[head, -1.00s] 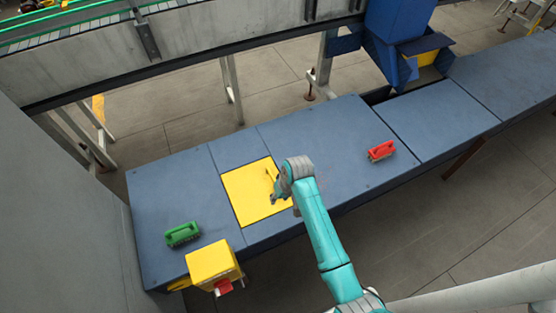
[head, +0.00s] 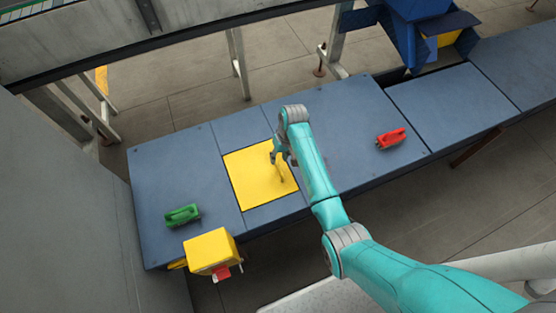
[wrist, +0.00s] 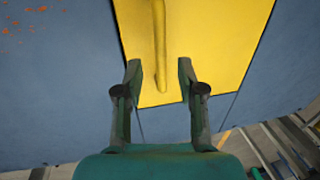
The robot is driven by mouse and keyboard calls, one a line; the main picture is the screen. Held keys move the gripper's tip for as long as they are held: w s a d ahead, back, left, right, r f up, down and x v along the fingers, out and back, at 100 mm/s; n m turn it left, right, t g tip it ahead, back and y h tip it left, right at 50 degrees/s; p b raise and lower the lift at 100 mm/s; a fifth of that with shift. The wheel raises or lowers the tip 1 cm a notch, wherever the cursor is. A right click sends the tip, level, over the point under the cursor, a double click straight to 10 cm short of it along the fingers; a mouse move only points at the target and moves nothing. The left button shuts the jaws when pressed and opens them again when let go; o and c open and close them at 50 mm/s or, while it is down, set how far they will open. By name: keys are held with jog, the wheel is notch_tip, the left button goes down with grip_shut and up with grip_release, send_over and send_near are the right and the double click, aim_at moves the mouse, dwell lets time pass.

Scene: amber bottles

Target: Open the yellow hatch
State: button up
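The yellow hatch (head: 251,181) is a flat square panel lying closed in the blue table top. It also fills the upper middle of the wrist view (wrist: 220,40). A yellow bar handle (wrist: 160,45) runs along it; in the head view the handle (head: 282,173) shows beside my fingers. My gripper (head: 276,157) hangs over the far right part of the hatch. In the wrist view my gripper (wrist: 159,67) has its two fingers apart, with the lower end of the handle lined up between them. I cannot tell whether they touch it.
A green handled block (head: 182,215) sits on the left of the blue table (head: 165,170). A red one (head: 391,138) sits on the right. A yellow box (head: 210,250) is at the front edge. A blue chute (head: 405,40) stands at the back right.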

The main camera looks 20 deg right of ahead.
jog(key=shift+a+f, duration=0.2)
jog(key=shift+f, duration=0.5)
jog(key=shift+a+f, duration=0.15)
jog(key=shift+f, duration=0.55)
grip_shut()
